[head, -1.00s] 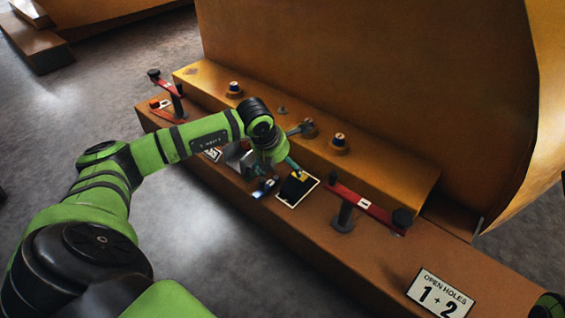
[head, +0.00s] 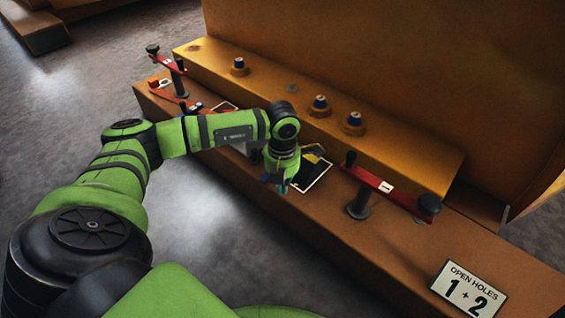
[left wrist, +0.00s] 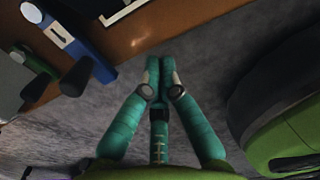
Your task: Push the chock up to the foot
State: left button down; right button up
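My left gripper (head: 283,186) points down by the front edge of the orange ledge in the head view, beside a black plate with a pale border (head: 315,176). In the left wrist view its teal fingers (left wrist: 158,68) meet at the tips, with nothing seen between them, above the grey floor. A small yellow piece (head: 316,150) lies at the plate's back edge, partly hidden by my arm; I cannot tell whether it is the chock. A blue part with a white label (left wrist: 76,42) is left of the fingers in the wrist view. I cannot make out the foot for certain.
A red bar clamp (head: 387,187) stands right of the plate, another red clamp (head: 168,62) at the far left. Several capped studs sit on the raised step. An "OPEN HOLES 1 + 2" sign (head: 468,291) lies at right. The ledge between is mostly clear.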

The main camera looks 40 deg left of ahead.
aim_at(292, 189)
pick_arm(q)
jog(key=w+f+b, duration=0.2)
jog(key=shift+w+d+f+b, duration=0.15)
jog(key=shift+w+f+b, duration=0.15)
jog(key=shift+f+b, duration=0.05)
jog(key=shift+w+r+b, duration=0.2)
jog(key=shift+w+b, duration=0.15)
jog(key=shift+w, duration=0.35)
